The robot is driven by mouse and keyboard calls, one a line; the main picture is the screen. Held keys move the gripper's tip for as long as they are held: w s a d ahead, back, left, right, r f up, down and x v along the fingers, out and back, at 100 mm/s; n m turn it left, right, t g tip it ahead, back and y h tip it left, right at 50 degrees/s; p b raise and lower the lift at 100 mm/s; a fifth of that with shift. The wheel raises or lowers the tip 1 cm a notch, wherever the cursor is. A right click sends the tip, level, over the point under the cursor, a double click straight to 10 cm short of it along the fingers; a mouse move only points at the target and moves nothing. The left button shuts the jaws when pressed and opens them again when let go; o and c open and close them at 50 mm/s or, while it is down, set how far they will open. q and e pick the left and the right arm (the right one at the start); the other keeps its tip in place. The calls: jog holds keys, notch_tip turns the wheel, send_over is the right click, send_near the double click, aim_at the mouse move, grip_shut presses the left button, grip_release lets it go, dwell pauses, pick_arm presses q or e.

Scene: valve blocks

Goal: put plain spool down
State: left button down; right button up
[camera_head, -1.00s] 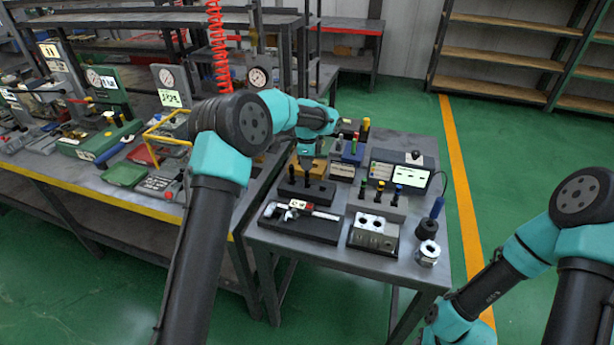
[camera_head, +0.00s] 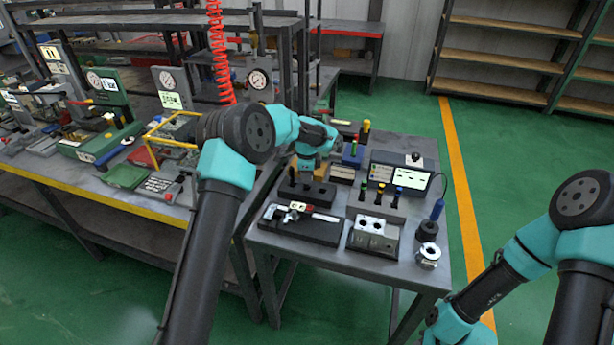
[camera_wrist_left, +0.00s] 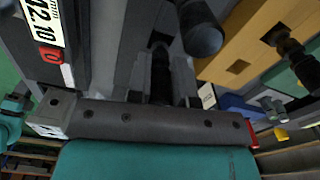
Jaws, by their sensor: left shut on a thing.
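My left gripper (camera_head: 307,172) is over the black block (camera_head: 303,192) on the grey table, pointing down. In the left wrist view its fingers (camera_wrist_left: 162,98) are closed around a dark, slim spool (camera_wrist_left: 160,72), which I take to be the plain spool. Its lower end is hard to make out against the dark block. A second dark round post (camera_wrist_left: 200,32) stands close beside it. Dark posts also show at the black block in the head view. My right arm is at the right; its gripper is out of view.
A yellow-brown block (camera_wrist_left: 245,45) with dark spools is close by in the left wrist view. A caliper tray (camera_head: 300,224), a grey metal block (camera_head: 373,236), a rack of coloured-top spools (camera_head: 379,204) and a display (camera_head: 400,178) stand around on the table.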

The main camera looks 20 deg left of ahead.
pick_arm(q)
jog(key=shift+f, duration=0.1)
jog(key=c, duration=1)
grip_release()
notch_tip(320, 180, up, 12)
jog(key=shift+r, duration=0.15)
